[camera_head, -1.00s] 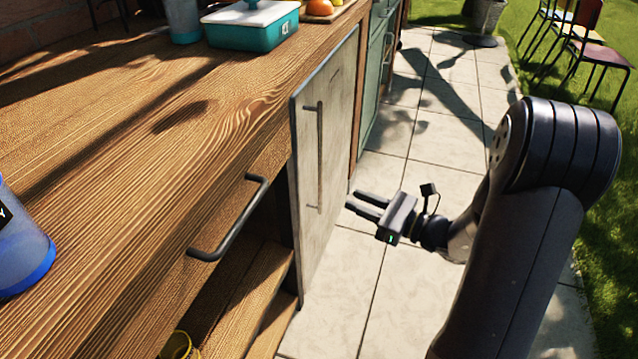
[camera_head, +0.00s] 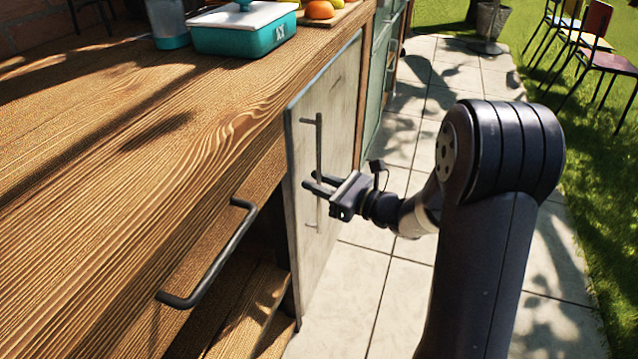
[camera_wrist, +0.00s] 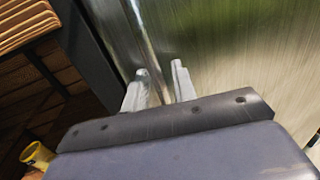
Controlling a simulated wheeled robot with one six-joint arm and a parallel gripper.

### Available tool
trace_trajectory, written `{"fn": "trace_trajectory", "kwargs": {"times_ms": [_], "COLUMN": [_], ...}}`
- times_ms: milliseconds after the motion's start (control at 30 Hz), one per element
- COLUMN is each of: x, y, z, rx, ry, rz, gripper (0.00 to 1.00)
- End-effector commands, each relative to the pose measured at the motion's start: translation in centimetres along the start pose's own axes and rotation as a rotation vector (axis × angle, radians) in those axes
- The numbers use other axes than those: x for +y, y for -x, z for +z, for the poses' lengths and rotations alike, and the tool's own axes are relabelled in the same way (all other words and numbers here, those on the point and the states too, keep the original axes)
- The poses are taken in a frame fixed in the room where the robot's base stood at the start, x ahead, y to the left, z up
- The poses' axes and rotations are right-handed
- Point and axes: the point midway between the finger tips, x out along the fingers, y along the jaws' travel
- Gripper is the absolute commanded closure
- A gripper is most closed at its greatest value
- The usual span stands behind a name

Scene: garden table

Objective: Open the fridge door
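A drawer handle (camera_head: 215,262) juts out left of the door, above an open wooden shelf. A teal box (camera_head: 243,33) and oranges (camera_head: 319,10) stand on the counter (camera_head: 110,150). The paved floor (camera_head: 365,275) right of the door is free. Chairs (camera_head: 590,45) stand on the grass.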

Motion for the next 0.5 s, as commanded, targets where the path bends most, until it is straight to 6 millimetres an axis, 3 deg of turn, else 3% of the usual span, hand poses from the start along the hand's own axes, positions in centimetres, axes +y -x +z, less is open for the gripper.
{"fn": "trace_trajectory", "kwargs": {"times_ms": [133,433,500], "x": [-0.01,-0.01,-0.01], "y": [0.02,0.05,0.05], "z": [0.01,0.0,-0.01], "rx": [0.0,0.0,0.0], "ry": [0.0,0.0,0.0], "rz": [0.0,0.0,0.0], "gripper": [0.75,1.0,1.0]}}
